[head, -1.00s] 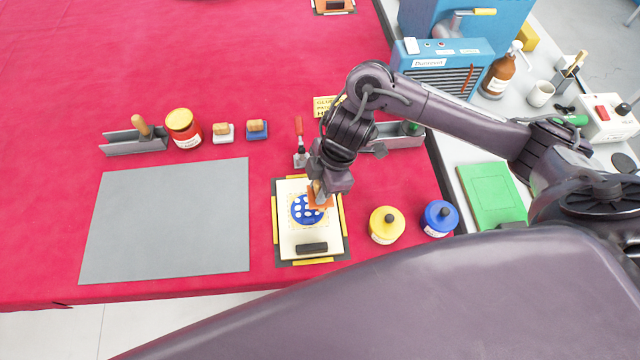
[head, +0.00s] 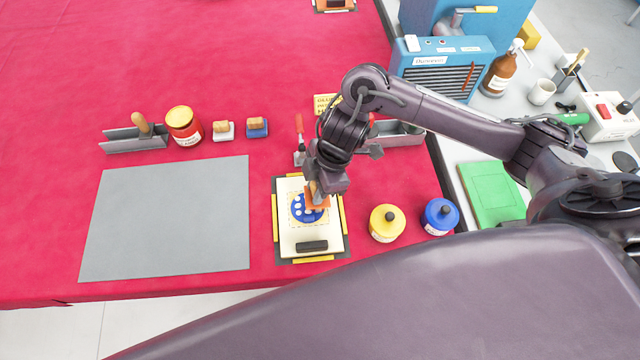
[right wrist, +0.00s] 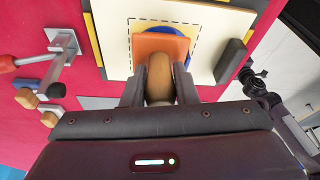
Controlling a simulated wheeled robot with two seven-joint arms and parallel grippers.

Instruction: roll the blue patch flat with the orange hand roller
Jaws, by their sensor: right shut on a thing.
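The blue patch (head: 299,209), with white spots, lies inside a dashed outline on a cream board (head: 297,236) with a dark edge and yellow strips. My right gripper (head: 317,192) is over the board, shut on the wooden handle of the orange hand roller (head: 316,205). In the right wrist view the handle (right wrist: 159,78) stands between the fingers. The orange part (right wrist: 160,45) covers most of the blue patch (right wrist: 200,59) there. The roller is on or just above the patch; I cannot tell contact for certain. My left gripper does not show.
A black block (head: 311,246) lies on the board's near end. A yellow pot (head: 384,229) and a blue pot (head: 437,222) stand to its right. A red-handled tool (head: 299,150) is behind it. A grey mat (head: 170,220) lies left.

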